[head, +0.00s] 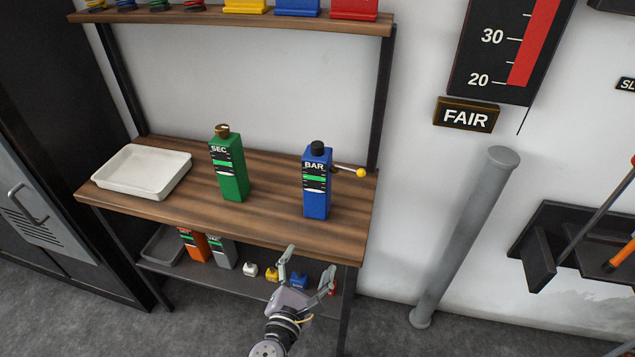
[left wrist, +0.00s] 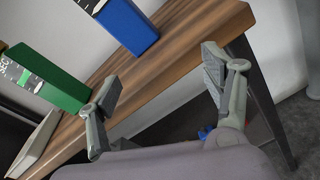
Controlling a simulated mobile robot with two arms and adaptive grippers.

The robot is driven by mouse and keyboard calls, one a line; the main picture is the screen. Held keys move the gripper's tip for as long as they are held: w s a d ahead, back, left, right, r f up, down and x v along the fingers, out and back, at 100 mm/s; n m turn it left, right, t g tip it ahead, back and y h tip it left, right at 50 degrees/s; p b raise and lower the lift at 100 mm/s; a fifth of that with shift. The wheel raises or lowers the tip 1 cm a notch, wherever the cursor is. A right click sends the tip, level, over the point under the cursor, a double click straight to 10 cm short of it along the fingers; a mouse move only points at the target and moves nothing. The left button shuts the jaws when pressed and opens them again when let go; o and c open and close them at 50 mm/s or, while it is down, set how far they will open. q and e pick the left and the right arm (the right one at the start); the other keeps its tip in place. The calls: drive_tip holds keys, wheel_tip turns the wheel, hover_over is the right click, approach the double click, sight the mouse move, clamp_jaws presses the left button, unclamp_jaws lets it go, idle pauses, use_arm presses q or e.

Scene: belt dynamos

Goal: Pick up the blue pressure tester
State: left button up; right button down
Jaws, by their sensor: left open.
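The blue pressure tester (head: 316,186) stands upright on the wooden bench near its right end, with a black cap, a "BAR" label and a lever with a yellow knob on its right side. Its lower part also shows in the left wrist view (left wrist: 128,26), beyond the fingers. My left gripper (head: 306,268) is open and empty, in front of the bench's front edge and lower in the picture than the tester. In the left wrist view the two fingers (left wrist: 160,85) are spread apart, with the bench edge between them. My right gripper is not in view.
A green "SEC" device (head: 232,172) stands left of the tester on the bench (head: 270,222), and a white tray (head: 143,170) lies at the left end. Shelves are above and below. A grey pole (head: 465,235) leans at the right. The bench between the two devices is clear.

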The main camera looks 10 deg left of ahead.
sight(318, 193)
use_arm(q)
wheel_tip(318, 193, up, 8)
drive_tip(key=a+n+t+y, duration=0.1)
drive_tip(key=n, duration=0.5)
drive_tip(key=w, duration=0.6)
drive_tip(key=w+p, duration=0.1)
drive_tip(key=w, duration=0.5)
drive_tip(key=shift+a+r+p, duration=0.15)
drive_tip(key=shift+a+p, duration=0.05)
drive_tip(key=shift+p, duration=0.1)
drive_tip(key=w, duration=0.3)
drive_tip(key=w+a, duration=0.1)
drive_tip(key=w, duration=0.1)
drive_tip(key=shift+w, duration=0.35)
drive_tip(key=shift+s, duration=0.1)
drive_tip(key=shift+c, duration=0.4)
clamp_jaws()
drive_tip(key=shift+r, duration=0.1)
